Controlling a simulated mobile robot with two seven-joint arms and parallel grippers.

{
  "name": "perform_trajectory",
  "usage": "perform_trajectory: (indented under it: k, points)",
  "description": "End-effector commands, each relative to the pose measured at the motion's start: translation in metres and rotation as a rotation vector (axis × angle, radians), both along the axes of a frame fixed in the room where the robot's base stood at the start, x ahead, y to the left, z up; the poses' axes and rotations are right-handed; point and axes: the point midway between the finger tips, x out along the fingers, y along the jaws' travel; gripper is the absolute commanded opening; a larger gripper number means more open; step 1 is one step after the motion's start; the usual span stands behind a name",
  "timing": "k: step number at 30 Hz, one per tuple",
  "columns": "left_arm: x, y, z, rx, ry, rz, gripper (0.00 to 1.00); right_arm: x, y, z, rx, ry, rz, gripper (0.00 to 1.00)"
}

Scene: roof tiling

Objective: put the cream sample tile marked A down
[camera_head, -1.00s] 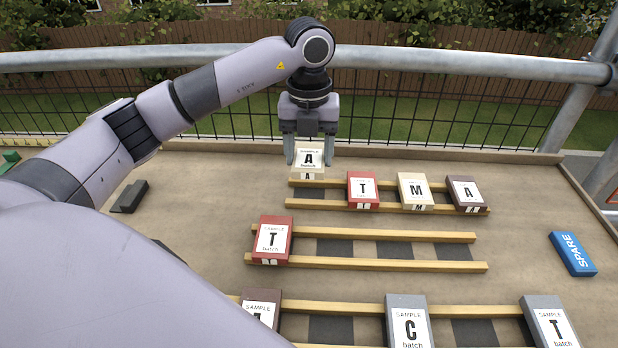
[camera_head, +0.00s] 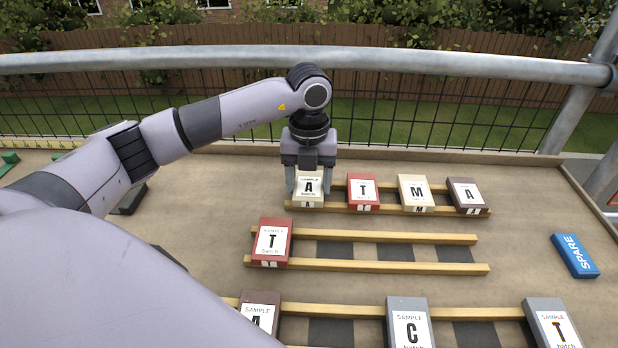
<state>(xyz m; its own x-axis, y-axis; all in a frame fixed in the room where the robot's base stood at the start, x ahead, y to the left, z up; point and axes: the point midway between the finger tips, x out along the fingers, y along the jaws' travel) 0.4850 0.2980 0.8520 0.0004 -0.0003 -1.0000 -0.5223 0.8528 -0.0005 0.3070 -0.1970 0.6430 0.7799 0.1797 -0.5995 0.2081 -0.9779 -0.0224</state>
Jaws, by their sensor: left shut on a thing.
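The cream sample tile marked A (camera_head: 309,190) is at the left end of the back pair of wooden battens (camera_head: 334,207), over the place left of the red T tile. My left gripper (camera_head: 310,184) is shut on it, with a finger at each side. The tile looks level with its neighbours; I cannot tell whether it fully rests on the battens. My right gripper does not show.
A red T tile (camera_head: 363,191), a cream M tile (camera_head: 415,192) and a brown A tile (camera_head: 466,194) stand to the right on the same battens. Another red T tile (camera_head: 271,241) sits on the middle row. A blue SPARE block (camera_head: 575,255) lies at right.

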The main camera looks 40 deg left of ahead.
Motion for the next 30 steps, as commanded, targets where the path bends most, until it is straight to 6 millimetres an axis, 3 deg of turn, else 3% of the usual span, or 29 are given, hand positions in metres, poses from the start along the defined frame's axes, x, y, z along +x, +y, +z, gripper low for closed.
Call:
perform_trajectory:
  k: [2, 3, 5, 6, 14, 19, 30]
  points:
    - [0.000, 0.000, -0.003, 0.000, 0.000, 0.000, 0.25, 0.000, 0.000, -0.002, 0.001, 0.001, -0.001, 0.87]
    - [0.000, 0.000, -0.004, 0.000, 0.000, 0.000, 0.64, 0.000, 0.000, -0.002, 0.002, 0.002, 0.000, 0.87]
    - [0.000, 0.000, -0.003, 0.000, 0.000, 0.000, 0.84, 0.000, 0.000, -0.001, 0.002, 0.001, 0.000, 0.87]
    - [0.000, 0.000, -0.003, 0.000, 0.000, 0.000, 0.87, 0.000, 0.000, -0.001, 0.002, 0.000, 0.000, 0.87]
    - [0.000, 0.000, -0.002, 0.000, 0.000, 0.000, 0.87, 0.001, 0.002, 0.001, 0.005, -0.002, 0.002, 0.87]
    - [0.001, 0.000, 0.012, 0.000, -0.002, 0.000, 0.87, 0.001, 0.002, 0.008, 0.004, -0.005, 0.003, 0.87]
    - [0.001, 0.000, 0.090, -0.001, -0.004, 0.000, 0.87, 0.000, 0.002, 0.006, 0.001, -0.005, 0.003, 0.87]
